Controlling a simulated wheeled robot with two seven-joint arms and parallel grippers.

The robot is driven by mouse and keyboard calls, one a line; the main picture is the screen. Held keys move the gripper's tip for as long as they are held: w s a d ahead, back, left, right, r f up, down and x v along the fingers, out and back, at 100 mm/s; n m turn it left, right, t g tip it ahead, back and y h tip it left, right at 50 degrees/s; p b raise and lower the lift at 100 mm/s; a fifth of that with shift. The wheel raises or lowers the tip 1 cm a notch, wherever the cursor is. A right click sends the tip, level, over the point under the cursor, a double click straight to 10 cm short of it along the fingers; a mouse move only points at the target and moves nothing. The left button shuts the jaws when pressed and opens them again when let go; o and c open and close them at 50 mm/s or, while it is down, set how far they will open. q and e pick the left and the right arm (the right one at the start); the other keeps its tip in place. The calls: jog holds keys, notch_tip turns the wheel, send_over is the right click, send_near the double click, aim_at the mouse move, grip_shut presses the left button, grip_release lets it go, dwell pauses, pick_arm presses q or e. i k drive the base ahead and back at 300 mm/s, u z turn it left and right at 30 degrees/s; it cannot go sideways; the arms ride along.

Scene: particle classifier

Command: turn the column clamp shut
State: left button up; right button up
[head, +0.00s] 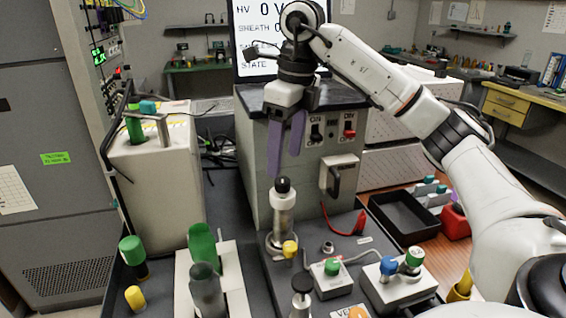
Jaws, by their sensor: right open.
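A clear and metal column (282,214) with a black ball on top stands upright on the dark bench, in front of the grey instrument box. A yellow knob (290,249) sits low at its right front side. I cannot tell which part is the clamp or how far it is turned. My right gripper (285,163) hangs above the column with its two purple fingers pointing down. My left gripper is not in view.
The grey box (258,180) with switches and a handle stands behind the column. Green-topped vials and a white block (234,285) are to the left. Button boxes (331,278) and a black knob (301,285) are in front. A black tray (405,217) lies right.

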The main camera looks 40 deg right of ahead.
aim_at(289, 249)
jog(key=k, duration=1)
